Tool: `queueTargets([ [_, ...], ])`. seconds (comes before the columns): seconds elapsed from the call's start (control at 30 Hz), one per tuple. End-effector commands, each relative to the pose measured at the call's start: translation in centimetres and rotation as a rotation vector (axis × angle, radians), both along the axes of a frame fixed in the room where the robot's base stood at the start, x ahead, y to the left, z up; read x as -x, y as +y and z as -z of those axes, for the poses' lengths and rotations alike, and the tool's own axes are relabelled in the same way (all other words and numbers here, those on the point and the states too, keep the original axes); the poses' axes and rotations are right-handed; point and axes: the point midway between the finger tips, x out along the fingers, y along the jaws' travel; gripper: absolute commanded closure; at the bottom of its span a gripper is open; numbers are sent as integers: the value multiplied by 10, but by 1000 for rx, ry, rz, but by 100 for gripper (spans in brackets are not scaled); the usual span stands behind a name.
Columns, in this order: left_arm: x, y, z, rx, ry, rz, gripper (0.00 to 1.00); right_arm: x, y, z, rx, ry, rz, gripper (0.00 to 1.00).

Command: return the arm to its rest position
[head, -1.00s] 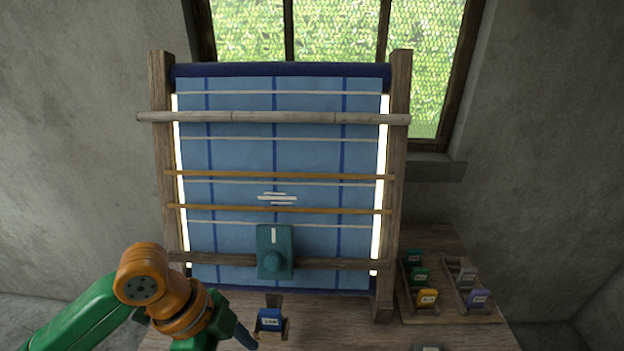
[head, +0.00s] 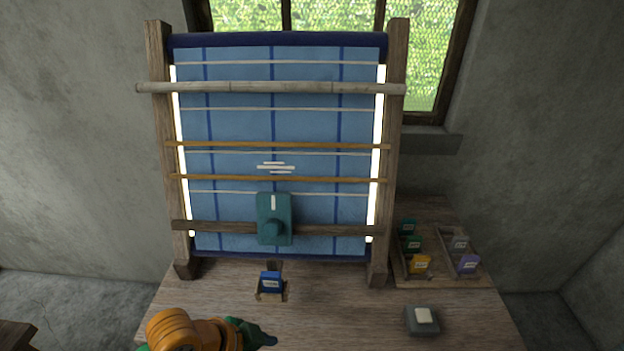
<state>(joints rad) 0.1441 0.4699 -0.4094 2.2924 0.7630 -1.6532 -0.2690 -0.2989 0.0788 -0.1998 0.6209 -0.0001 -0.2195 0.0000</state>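My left arm, green and orange, comes in at the bottom left of the head view. Its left gripper (head: 262,338) is low over the table's front part, with its dark tip pointing right. The fingers are small and run together, so I cannot tell whether they are open or shut. Nothing shows held in it. A blue labelled block (head: 271,283) sits in a small wooden holder just beyond the gripper, apart from it. My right gripper is out of view.
A wooden rack (head: 440,282) of several coloured blocks and a grey button box (head: 422,319) are at right. The middle of the table (head: 335,310) is clear.

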Motion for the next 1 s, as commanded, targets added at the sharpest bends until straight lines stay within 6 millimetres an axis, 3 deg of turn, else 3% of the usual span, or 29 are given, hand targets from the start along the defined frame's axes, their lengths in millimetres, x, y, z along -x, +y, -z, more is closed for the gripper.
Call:
queueTargets([
  [0.23, 24, 28, 38, 1, 73, -433, 48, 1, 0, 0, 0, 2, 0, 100],
  [0.37, 48, 60, 57, -60, 121, -681, 48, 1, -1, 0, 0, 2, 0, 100],
  [0.5, 84, 102, 74, -171, 167, -928, 48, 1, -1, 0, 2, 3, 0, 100],
  [0.6, 75, 98, 110, -177, 178, -907, 48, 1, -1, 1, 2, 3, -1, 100],
  [0.77, 77, 97, 167, -194, 210, -894, 48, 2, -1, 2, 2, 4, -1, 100],
  [0.87, 86, 97, 207, -208, 233, -886, 48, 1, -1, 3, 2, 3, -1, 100],
  [1.0, 116, 101, 270, -234, 271, -874, 48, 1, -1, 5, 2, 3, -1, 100],
])
